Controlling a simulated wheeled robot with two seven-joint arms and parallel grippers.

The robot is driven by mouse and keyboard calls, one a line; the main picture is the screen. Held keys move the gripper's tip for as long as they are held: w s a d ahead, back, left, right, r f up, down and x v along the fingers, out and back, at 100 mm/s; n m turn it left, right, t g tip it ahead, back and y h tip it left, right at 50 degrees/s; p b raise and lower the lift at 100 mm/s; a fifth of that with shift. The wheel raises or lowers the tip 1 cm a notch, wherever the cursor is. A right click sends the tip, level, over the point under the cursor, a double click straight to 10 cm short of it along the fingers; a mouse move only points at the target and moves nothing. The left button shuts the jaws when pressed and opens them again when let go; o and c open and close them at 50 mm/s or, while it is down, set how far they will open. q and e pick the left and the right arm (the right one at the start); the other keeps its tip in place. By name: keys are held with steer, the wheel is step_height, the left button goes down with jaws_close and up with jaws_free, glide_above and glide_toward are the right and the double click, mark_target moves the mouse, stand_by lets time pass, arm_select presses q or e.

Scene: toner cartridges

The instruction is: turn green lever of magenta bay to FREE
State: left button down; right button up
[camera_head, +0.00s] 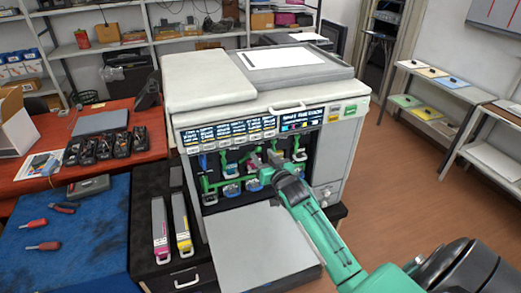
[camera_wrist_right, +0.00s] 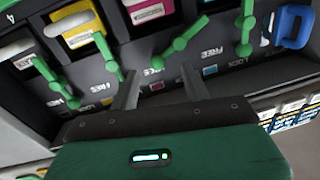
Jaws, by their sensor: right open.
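The open printer (camera_head: 265,110) stands in the middle of the head view, with green levers along its bay row. In the right wrist view the magenta bay has a magenta-labelled cartridge (camera_wrist_right: 150,10) and a slanted green lever (camera_wrist_right: 180,43) below it. My right gripper (camera_wrist_right: 163,82) is open, its fingers apart on either side of the lower end of that lever; contact cannot be told. A FREE label shows to the right of the lever. In the head view my right gripper (camera_head: 284,160) reaches into the bay row and hides part of it. My left gripper is not in view.
A yellow cartridge (camera_wrist_right: 75,25) and other green levers flank the magenta bay, with a blue handle (camera_wrist_right: 293,27) at right. The open front panel (camera_head: 258,245) lies below the bays. Magenta (camera_head: 160,230) and yellow (camera_head: 182,225) cartridges lie on the black cart at left.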

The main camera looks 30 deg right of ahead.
steer(key=shift+w+d, duration=0.15)
steer(key=shift+w, duration=1.15)
